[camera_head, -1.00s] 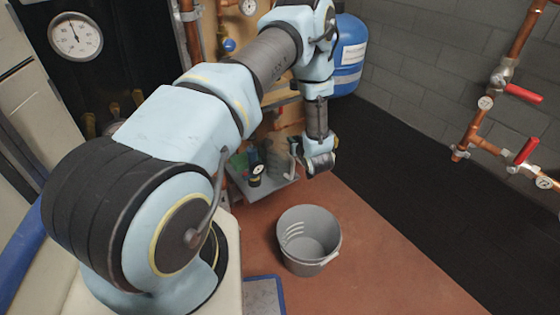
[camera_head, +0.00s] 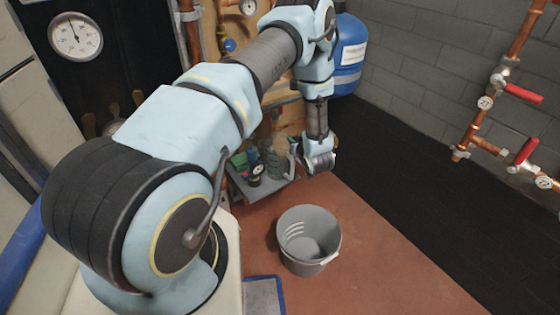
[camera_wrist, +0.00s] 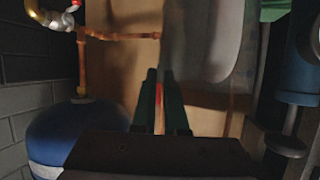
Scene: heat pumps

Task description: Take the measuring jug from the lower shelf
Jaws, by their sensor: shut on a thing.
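The measuring jug (camera_head: 273,160) is a grey, see-through vessel on the right side of the lower shelf (camera_head: 264,187), next to my gripper (camera_head: 296,158). My gripper reaches in from the right and is shut on the jug, at its handle side. In the wrist view the two dark fingers (camera_wrist: 162,84) are close together, and the jug's pale translucent wall (camera_wrist: 208,50) fills the space just beyond and to their right. The exact contact is dark and blurred. I cannot tell whether the jug's base touches the shelf.
A green item (camera_head: 239,160) and a dark round-topped item (camera_head: 255,176) share the shelf to the left. A grey bucket (camera_head: 308,240) stands on the floor in front. A blue tank (camera_head: 349,55) is behind my wrist. Copper pipes with red valve handles (camera_head: 523,94) run at the right.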

